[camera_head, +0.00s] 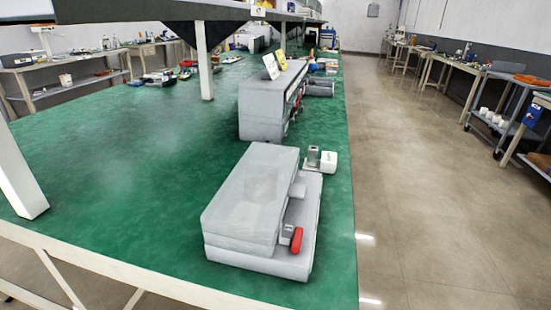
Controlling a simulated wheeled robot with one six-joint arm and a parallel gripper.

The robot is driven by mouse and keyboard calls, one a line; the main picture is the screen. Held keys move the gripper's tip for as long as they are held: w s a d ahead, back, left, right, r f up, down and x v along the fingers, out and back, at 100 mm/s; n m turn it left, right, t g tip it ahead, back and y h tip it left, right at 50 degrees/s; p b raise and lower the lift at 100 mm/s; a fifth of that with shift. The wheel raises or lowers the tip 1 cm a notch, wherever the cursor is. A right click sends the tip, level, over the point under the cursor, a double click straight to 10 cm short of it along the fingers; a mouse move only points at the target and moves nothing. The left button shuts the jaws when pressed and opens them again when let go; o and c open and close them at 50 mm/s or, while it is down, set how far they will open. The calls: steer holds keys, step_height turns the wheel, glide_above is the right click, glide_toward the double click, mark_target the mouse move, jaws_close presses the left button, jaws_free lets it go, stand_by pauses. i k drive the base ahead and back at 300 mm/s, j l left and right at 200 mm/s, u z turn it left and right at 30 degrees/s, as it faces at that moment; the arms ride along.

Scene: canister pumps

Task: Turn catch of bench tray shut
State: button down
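A pale grey box-shaped unit (250,200) stands near the front right corner of the green bench. It looks like the bench tray, but I cannot be sure. A low grey ledge (309,215) runs along its right side. A small red piece (296,240), which looks like the catch, sits on that side near the front, beside a small metal block (287,231). Whether the catch is open or shut cannot be told. My gripper is not in view.
The green bench top (120,180) is clear to the left. A white container (329,162) stands behind the unit. A second grey unit (262,108) is farther back. A white post (203,62) supports an overhead shelf (160,12). Open floor (430,200) lies to the right.

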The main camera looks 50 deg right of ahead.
mark_target(297, 240)
steer(key=k+z, duration=0.1)
steer(key=z, duration=0.25)
steer(key=k+z, duration=0.1)
steer(key=z, duration=0.25)
steer(key=k+z, duration=0.1)
steer(key=z, duration=0.25)
steer(key=l+u, duration=0.5)
steer(key=l, duration=0.5)
steer(key=k+j+z, duration=0.25)
steer(key=j, duration=0.35)
steer(key=k+j+z, duration=0.25)
steer(key=k+j, duration=0.2)
steer(key=j, duration=0.1)
